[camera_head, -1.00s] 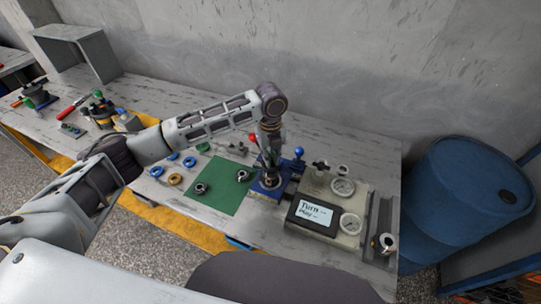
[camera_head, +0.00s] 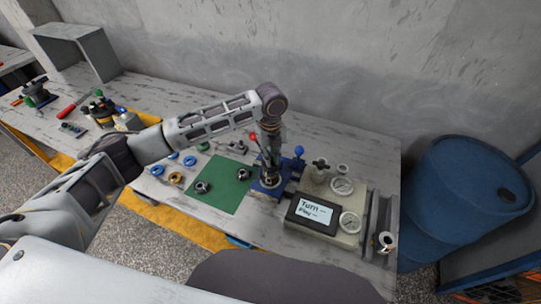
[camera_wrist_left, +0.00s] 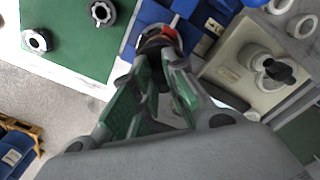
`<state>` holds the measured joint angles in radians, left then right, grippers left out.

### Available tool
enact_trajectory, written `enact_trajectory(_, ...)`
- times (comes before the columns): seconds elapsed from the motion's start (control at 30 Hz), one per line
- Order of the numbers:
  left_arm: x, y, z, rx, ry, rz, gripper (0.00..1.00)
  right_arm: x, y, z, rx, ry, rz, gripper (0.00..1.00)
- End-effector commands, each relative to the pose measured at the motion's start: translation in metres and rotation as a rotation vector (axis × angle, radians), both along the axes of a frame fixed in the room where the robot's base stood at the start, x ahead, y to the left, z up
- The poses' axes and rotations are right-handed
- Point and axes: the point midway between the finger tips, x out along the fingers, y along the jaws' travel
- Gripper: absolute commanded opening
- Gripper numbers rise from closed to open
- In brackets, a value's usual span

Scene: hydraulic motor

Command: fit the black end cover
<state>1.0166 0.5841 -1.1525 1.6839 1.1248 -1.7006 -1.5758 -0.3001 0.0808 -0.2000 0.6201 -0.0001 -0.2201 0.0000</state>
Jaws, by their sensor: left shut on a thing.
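My left gripper (camera_head: 270,169) points down over the blue fixture (camera_head: 263,190) on the bench. In the left wrist view the green-padded fingers of the left gripper (camera_wrist_left: 163,62) close around a dark part, which I take to be the black end cover (camera_wrist_left: 154,42). The fingers hide much of it. Red shows just beside it, over the blue fixture (camera_wrist_left: 146,15). I cannot tell whether the cover touches the motor or is seated. My right gripper is in neither view.
A green mat (camera_head: 222,197) with two ring-like metal parts lies left of the fixture. A beige gauge box (camera_head: 331,234) with a display stands close on the right. Blue rings (camera_head: 190,161) lie farther left. A blue barrel (camera_head: 462,205) stands beyond the bench's right end.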

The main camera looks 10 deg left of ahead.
Motion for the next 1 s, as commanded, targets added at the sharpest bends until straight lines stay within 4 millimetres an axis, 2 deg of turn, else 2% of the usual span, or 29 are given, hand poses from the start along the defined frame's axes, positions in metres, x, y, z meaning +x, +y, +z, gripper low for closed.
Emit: enact_trajectory(1.0, 0.0003, -0.0002, -0.0067, 0.0, -0.001, 0.0, 0.0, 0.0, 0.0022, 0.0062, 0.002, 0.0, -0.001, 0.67)
